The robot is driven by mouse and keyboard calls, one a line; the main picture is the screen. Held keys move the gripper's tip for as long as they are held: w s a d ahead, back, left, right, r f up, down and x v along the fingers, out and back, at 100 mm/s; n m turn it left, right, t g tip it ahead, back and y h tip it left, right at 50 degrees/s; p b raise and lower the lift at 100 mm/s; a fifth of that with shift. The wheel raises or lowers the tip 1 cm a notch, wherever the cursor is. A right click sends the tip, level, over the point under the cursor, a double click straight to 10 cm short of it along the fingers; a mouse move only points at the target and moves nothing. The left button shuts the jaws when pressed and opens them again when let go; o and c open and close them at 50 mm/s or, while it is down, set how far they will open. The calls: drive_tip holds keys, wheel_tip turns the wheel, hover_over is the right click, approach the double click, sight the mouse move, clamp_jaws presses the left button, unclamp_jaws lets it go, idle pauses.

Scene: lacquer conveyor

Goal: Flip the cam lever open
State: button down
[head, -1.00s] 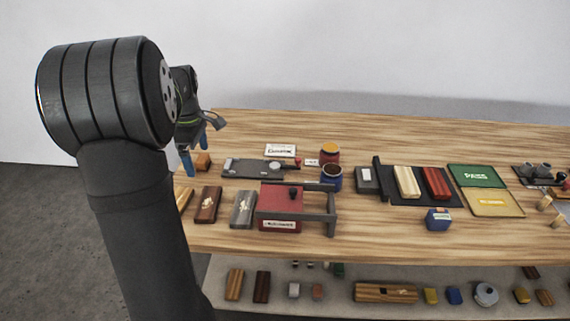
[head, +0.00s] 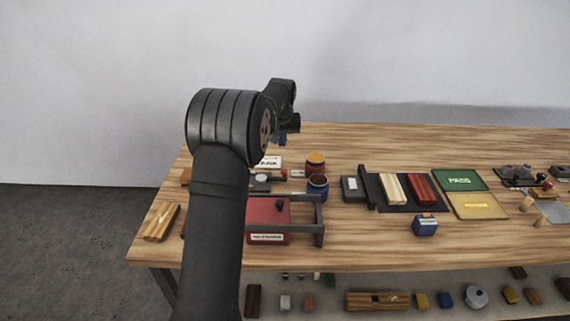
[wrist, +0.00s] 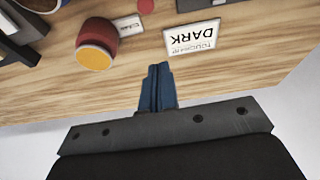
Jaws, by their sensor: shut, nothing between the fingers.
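My gripper (head: 283,140) is above the back left part of the bench, mostly hidden by my own arm in the head view. In the wrist view its blue fingers (wrist: 158,88) are together with nothing between them. A dark plate fixture (head: 262,184) with a red knob (head: 283,174) is partly hidden behind my arm. At the far right is another dark fixture (head: 518,182) with a red-knobbed part (head: 547,184). I cannot tell for sure which part is the cam lever. My fingers touch nothing that I can see.
A red jar with an orange top (wrist: 97,45) and a white DARK card (wrist: 193,40) lie beyond my fingers. A blue jar (head: 318,187) and a red box in a dark frame (head: 268,218) stand nearer the front. Bare wood lies below my fingers in the wrist view.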

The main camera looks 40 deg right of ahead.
drive_tip(key=shift+s+d+m, duration=0.25)
drive_tip(key=shift+d+m, duration=0.05)
drive_tip(key=shift+d, duration=0.2)
drive_tip(key=x, duration=0.9)
drive_tip(key=shift+d+f, duration=0.1)
drive_tip(key=shift+f, duration=0.25)
drive_tip(key=shift+s+f, duration=0.1)
drive_tip(key=shift+f, duration=0.1)
drive_tip(key=shift+s+a, duration=1.25)
drive_tip(key=shift+a, duration=0.15)
